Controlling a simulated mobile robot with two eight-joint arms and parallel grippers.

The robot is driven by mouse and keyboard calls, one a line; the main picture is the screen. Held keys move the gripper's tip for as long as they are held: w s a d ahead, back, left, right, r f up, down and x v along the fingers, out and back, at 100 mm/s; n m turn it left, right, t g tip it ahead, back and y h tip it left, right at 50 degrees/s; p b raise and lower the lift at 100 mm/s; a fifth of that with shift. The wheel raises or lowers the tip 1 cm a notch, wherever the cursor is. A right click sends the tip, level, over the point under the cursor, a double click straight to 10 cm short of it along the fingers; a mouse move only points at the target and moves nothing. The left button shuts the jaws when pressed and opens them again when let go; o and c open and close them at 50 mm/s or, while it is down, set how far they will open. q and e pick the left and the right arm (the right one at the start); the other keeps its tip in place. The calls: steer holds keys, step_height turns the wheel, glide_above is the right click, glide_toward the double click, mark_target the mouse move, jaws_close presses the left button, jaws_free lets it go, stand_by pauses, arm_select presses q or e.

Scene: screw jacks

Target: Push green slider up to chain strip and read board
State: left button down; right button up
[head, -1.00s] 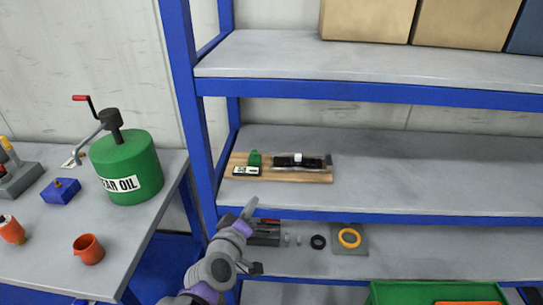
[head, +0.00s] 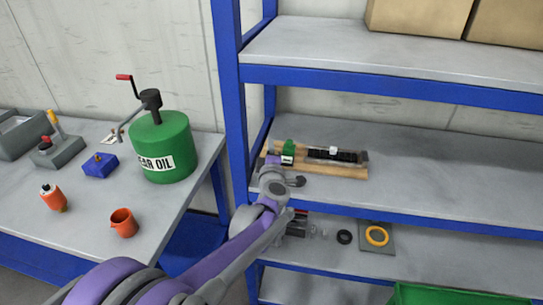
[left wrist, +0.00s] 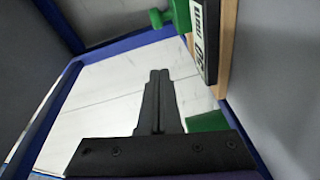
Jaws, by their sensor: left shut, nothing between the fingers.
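The green slider (head: 289,147) stands at the left end of a wooden board (head: 340,173) on the middle shelf. The black chain strip (head: 338,155) lies to its right, with a small gap between them. A small black-and-white plate (head: 287,159) sits in front of the slider. My left gripper (head: 266,163) is at the board's left end, shut and empty. In the left wrist view its closed fingers (left wrist: 160,75) are apart from the green slider (left wrist: 180,14) and the plate (left wrist: 205,40), which shows part of its markings. My right gripper is not in view.
Blue shelf posts (head: 230,100) rise just left of the board. A green oil drum (head: 162,148) with a crank stands on the left table. A yellow ring (head: 377,236) and black ring lie on the shelf below. The middle shelf is clear right of the board.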

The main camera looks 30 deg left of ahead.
mark_target(300, 162)
arm_select(q)
steer(key=shift+w+d+f, duration=0.2)
steer(key=shift+w+d, duration=0.5)
steer(key=shift+d, duration=0.05)
steer(key=shift+w+d+f, duration=0.2)
steer(key=shift+w+d, duration=0.5)
steer(key=d, duration=0.2)
steer(key=w+d+b, duration=0.1)
steer(key=d, duration=0.1)
steer(key=shift+d+f, duration=0.1)
steer(key=shift+d, duration=0.2)
steer(key=shift+w+d, duration=0.1)
steer(key=shift+d, duration=0.4)
steer(key=shift+a, duration=0.1)
